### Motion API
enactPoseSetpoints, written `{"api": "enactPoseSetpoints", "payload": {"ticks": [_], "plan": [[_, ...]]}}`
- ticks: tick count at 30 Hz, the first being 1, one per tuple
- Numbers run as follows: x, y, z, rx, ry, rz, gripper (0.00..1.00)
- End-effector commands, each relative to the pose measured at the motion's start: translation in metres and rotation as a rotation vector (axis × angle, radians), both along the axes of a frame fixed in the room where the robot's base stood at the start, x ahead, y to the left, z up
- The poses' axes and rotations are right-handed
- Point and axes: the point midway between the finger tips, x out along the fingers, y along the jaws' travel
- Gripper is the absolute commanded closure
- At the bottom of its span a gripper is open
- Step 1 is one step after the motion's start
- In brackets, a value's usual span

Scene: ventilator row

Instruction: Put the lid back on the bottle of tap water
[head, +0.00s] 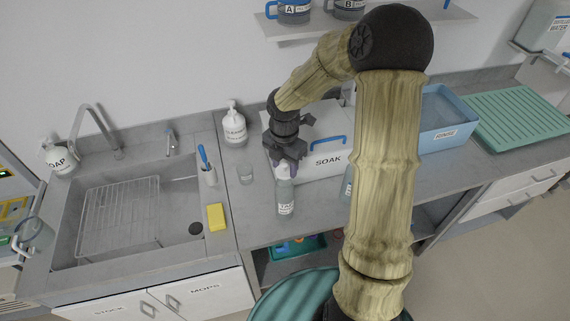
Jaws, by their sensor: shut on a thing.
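A clear bottle (285,199) with a white label stands upright on the grey counter, in front of the SOAK box; its label is too small to read surely. My gripper (286,167) points down right over the bottle's top, its fingers shut on a small pale thing that looks like the lid. I cannot tell whether the lid touches the bottle's neck. A second bottle (347,184) with a blue-edged label stands to the right, partly hidden behind my arm.
A small clear beaker (246,175), a pump bottle (234,127) and a white holder (208,175) with a blue-handled tool stand left. The white SOAK box (325,166) is close behind. A sink (180,240) with a yellow sponge (216,217) lies left; a blue tub (447,135) stands right.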

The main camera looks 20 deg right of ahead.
Motion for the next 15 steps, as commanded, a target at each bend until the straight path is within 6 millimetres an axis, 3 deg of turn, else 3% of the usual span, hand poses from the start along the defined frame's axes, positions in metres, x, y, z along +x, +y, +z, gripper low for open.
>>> {"api": "enactPoseSetpoints", "payload": {"ticks": [15], "plan": [[0.000,0.000,-0.034,0.001,0.000,0.000,0.76]]}}
